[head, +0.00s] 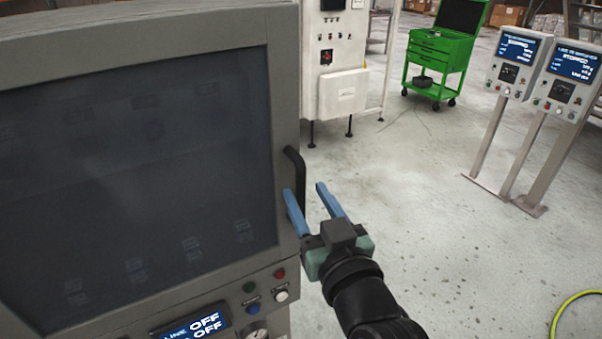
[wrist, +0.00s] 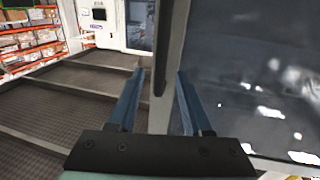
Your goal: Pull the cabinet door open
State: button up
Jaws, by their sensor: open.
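The cabinet door (head: 284,110) is a grey frame around a large dark window, filling the left of the head view; it looks shut. Its black bar handle (head: 297,172) stands out from the door's right edge. My gripper (head: 304,188), with two blue fingers, is open at the handle's lower part. In the wrist view the handle (wrist: 161,45) hangs down between the two open fingers of my gripper (wrist: 160,73), with gaps on both sides. The door's window (wrist: 250,70) fills the right of that view. Whether the fingertips reach past the bar is hard to tell.
Below the door is a panel with buttons (head: 265,288) and a blue display (head: 190,326). A white cabinet (head: 343,95), a green tool cart (head: 440,50) and two display posts (head: 515,62) stand farther back. The floor right of my arm is clear, except for a yellow hose (head: 562,312).

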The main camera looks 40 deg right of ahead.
aim_at(303, 188)
jog(key=shift+p+x, duration=0.65)
jog(key=shift+x, duration=1.25)
grip_shut()
